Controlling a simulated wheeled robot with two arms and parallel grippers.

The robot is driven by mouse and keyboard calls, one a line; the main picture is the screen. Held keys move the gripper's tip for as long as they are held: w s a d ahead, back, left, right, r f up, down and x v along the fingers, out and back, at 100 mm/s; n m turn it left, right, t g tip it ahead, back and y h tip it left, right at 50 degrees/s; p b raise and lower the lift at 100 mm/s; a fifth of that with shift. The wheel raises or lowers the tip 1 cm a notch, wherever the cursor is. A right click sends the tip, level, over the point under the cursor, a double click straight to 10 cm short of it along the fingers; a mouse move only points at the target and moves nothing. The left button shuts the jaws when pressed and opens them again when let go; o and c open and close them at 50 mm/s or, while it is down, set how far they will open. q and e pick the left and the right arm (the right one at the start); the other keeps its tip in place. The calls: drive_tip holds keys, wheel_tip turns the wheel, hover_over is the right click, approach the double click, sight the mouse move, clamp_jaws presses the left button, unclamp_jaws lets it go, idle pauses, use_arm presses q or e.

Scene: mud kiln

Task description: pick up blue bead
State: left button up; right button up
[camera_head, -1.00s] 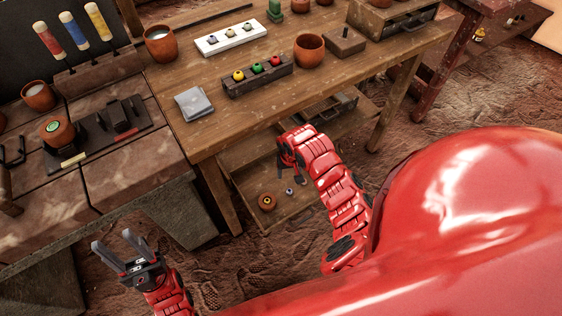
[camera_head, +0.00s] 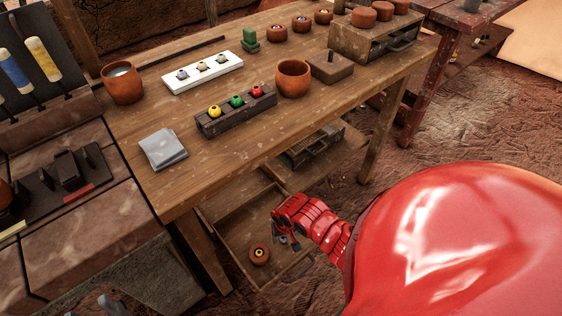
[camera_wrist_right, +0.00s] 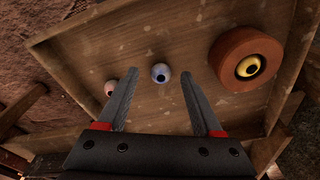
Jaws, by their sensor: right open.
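A pale bluish bead with a dark centre (camera_wrist_right: 160,72) lies on the wooden tray floor in the right wrist view. My right gripper (camera_wrist_right: 158,95) is open and empty, and the bead shows between its fingertips. I cannot tell the height of the fingers above it. In the head view my right gripper (camera_head: 287,240) reaches into the low tray (camera_head: 232,222) under the table. The bead is not clear there. Grey fingertips of my left gripper (camera_head: 113,304) just show at the bottom left edge.
A terracotta dish with a yellow bead (camera_wrist_right: 245,60) sits right of the fingers. A pinkish bead (camera_wrist_right: 110,87) lies by the left finger. Raised tray walls (camera_wrist_right: 297,60) enclose them. The table (camera_head: 225,145) overhangs behind, with a leg (camera_head: 203,255) at the left.

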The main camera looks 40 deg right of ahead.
drive_tip(key=shift+w+f, duration=0.1)
drive_tip(key=shift+f, duration=0.65)
drive_tip(key=shift+w+r, duration=0.1)
drive_tip(key=shift+r, duration=0.15)
drive_tip(key=shift+c, duration=0.8)
clamp_jaws()
